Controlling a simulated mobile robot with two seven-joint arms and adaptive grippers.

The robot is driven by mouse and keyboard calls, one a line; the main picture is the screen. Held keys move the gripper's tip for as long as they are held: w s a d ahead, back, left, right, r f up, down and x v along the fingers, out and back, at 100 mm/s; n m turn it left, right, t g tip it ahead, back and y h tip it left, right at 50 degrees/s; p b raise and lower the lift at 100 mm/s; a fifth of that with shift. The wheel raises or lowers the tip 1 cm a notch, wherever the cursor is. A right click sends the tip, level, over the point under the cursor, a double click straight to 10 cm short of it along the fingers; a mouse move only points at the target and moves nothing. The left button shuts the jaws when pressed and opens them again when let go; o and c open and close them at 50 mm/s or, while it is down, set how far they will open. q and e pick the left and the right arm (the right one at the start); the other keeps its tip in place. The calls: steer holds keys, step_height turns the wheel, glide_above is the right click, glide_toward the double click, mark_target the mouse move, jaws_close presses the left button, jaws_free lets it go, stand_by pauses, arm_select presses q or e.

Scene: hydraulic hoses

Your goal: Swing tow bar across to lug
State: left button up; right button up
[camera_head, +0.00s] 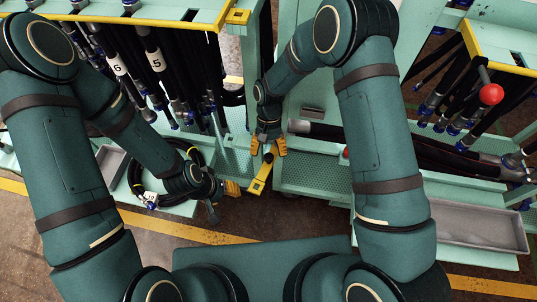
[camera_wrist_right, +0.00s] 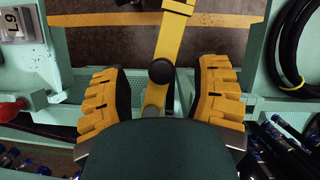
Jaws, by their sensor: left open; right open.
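The yellow tow bar (camera_head: 261,177) sits at the gap between two green hose racks, pointing down toward me. In the right wrist view the tow bar (camera_wrist_right: 171,42) runs up from a black round knob (camera_wrist_right: 161,72). My right gripper (camera_head: 267,150) is over the bar's rear end. Its yellow fingers stand open on either side of the bar, apart from it, in the wrist view (camera_wrist_right: 162,100). My left gripper (camera_head: 222,199) is open and empty, low in front of the left rack, left of the bar. I cannot make out the lug for certain.
The left rack (camera_head: 235,150) carries hanging black hoses and a coiled hose (camera_head: 135,175). The right rack (camera_head: 315,175) has thick hoses, a red ball knob (camera_head: 490,94) and a grey tray (camera_head: 470,222). Open floor with a yellow line (camera_head: 190,230) lies in front.

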mark_target(268, 157)
step_height(268, 157, up, 6)
steer(key=shift+s, duration=0.1)
